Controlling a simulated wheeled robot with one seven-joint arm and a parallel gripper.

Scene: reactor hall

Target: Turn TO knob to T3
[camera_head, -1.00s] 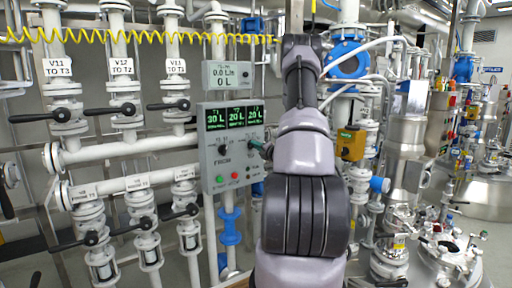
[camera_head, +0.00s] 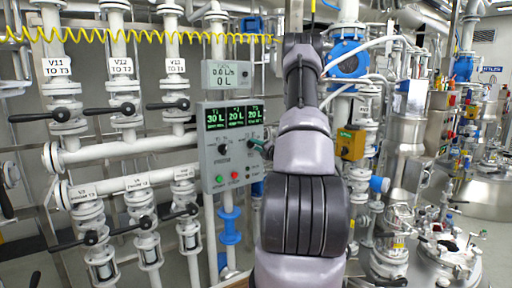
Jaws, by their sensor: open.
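The grey control panel (camera_head: 211,178) stands left of my arm. It has three green-lit displays (camera_head: 235,116) reading 30 L, 20 L and 20 L, marked T1, T2 and T3. A dark FROM knob (camera_head: 222,149) shows on the panel's left half. My gripper (camera_head: 256,144) is at the panel's right half, where the TO knob is hidden or too small to make out. My gripper is open, its fingertips small and partly hidden by my arm. Whether it touches the knob cannot be told.
A green button (camera_head: 220,179) and a red button (camera_head: 235,176) sit low on the panel. A flow display (camera_head: 226,75) is above it. White pipes with black-handled valves (camera_head: 124,109) fill the left. A yellow box (camera_head: 351,144) and steel vessels (camera_head: 408,120) stand right.

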